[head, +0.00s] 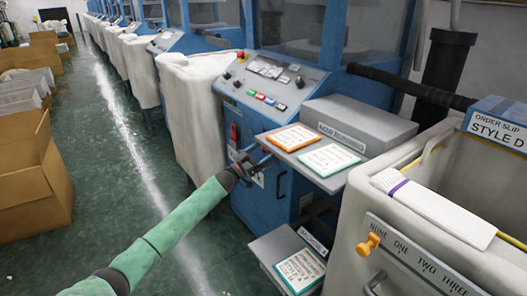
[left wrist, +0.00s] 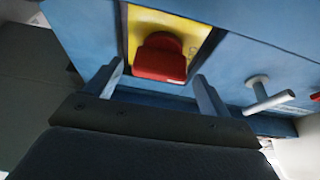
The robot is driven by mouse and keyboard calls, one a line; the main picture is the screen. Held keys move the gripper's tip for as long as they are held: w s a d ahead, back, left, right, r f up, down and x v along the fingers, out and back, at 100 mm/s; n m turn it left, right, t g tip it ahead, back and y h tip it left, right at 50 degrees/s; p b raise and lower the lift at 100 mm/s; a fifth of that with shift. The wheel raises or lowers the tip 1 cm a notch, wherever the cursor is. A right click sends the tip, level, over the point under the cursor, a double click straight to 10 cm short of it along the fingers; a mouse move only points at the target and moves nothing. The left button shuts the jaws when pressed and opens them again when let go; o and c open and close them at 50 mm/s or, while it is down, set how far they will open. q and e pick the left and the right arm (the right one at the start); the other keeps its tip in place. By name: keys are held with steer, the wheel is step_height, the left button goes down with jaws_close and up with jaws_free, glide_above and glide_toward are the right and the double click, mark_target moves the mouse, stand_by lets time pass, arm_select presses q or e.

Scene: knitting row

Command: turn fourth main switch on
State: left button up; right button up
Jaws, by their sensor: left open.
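The main switch (left wrist: 160,58) is a red knob on a yellow plate, set in the blue machine front, in the left wrist view. In the head view a red switch (head: 234,132) shows on the front of the nearest blue machine. My left gripper (left wrist: 158,85) is open, with its two fingers on either side of the red knob and apart from it in the picture; whether they touch it I cannot tell. In the head view my left gripper (head: 245,165) is at the machine front, below the control panel. My right gripper is not in view.
A grey T-shaped handle (left wrist: 268,95) sticks out right of the switch. A white bin (head: 345,250) stands at right, cardboard boxes (head: 35,185) at left. The green floor between is clear.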

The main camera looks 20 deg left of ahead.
arm_select(q)
steer(key=shift+w+d+r, duration=0.15)
steer(key=shift+w+d, duration=0.05)
steer(key=shift+w, duration=0.05)
steer(key=shift+c, duration=0.4)
steer(key=c, duration=0.9)
